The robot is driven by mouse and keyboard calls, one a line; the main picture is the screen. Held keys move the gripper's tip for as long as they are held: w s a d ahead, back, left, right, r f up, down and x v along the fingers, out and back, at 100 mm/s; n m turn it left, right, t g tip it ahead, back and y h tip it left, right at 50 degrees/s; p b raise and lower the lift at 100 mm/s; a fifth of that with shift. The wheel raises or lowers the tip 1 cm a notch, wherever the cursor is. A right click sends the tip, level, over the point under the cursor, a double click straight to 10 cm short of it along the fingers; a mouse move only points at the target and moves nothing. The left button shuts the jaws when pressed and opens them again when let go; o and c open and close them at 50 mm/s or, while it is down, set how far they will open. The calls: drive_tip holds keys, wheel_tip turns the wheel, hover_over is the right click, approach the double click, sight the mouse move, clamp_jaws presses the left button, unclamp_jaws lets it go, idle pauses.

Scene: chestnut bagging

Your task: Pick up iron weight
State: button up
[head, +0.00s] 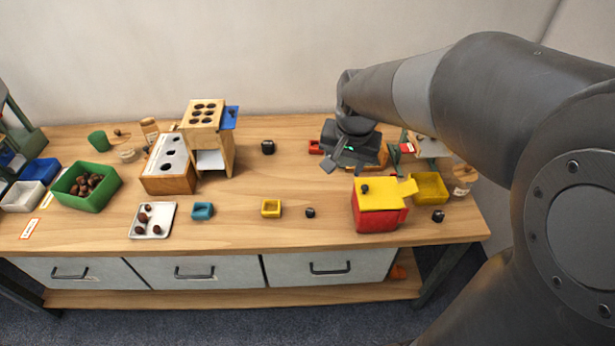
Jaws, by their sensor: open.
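Several small dark pieces could be the iron weight, and at this size I cannot tell which for sure. A blackish block (267,147) sits alone at the back middle of the table. A smaller dark piece (310,212) lies near the front, right of the yellow tray. Another dark piece (438,215) lies right of the red box. My gripper (343,168) is open over the back right of the table, right of the blackish block and behind the red box. Nothing shows between its fingers, and it partly hides the things behind it.
The red box (377,215) with a yellow lid stands front right, beside a yellow bin (430,187). A small yellow tray (271,208) and a teal tray (202,211) sit in front. A wooden stand (225,155) rises left of the block. The table's middle is clear.

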drive_tip(key=w+a+f+m+g, duration=0.1)
drive_tip(key=w+a+f+m, duration=0.15)
drive_tip(key=w+f, duration=0.55)
drive_tip(key=g, duration=0.2)
approach(310, 211)
drive_tip(key=shift+m, duration=0.45)
wheel_tip(310, 211, down, 9)
drive_tip(key=shift+s+a+r, duration=0.1)
drive_tip(key=shift+a+r, duration=0.05)
drive_tip(key=shift+r, duration=0.05)
drive_tip(key=shift+c, duration=0.3)
clamp_jaws()
